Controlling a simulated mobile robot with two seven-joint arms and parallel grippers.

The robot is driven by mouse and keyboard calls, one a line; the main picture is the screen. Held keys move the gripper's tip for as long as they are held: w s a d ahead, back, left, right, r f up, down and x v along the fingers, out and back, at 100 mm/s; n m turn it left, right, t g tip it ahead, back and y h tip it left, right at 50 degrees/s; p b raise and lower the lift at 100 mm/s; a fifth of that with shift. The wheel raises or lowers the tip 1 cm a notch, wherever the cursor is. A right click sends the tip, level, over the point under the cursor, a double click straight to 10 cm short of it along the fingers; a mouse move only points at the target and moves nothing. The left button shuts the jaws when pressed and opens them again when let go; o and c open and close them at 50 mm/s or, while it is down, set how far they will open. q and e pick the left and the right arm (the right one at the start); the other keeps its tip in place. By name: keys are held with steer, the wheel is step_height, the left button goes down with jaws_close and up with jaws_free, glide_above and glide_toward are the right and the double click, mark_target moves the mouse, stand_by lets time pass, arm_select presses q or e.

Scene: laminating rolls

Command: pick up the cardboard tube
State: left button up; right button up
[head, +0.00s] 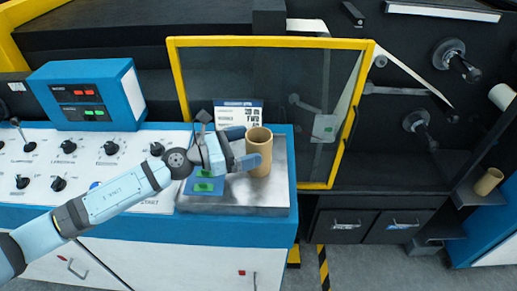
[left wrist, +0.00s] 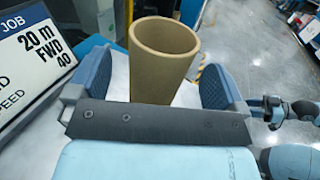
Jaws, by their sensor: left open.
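The cardboard tube (head: 259,152) is a brown, hollow cylinder standing upright on the metal tray (head: 237,203) of the blue and white machine. My left gripper (head: 243,148) comes in from the left, with its blue fingers open at the tube. In the left wrist view the tube (left wrist: 160,62) stands between the two spread fingers, with gaps at its sides; no grip on it shows.
A small job sign (head: 238,112) stands behind the gripper, close beside the left finger in the wrist view. A yellow-framed guard panel (head: 271,42) rises behind the tray. A second brown tube (head: 489,181) sits on a shelf at far right. The tray's front is clear.

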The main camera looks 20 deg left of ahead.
arm_select(q)
steer(key=x, duration=0.3)
steer(key=shift+w+d+f+p, duration=0.2)
steer(key=shift+d+p, duration=0.1)
steer(key=shift+p, duration=0.1)
steer(key=shift+s, duration=0.1)
steer(key=shift+c, duration=0.2)
steer(key=c, duration=1)
steer(key=shift+c, duration=0.2)
steer(key=shift+r, duration=0.1)
step_height(320, 180, up, 10)
steer(key=p, duration=0.6)
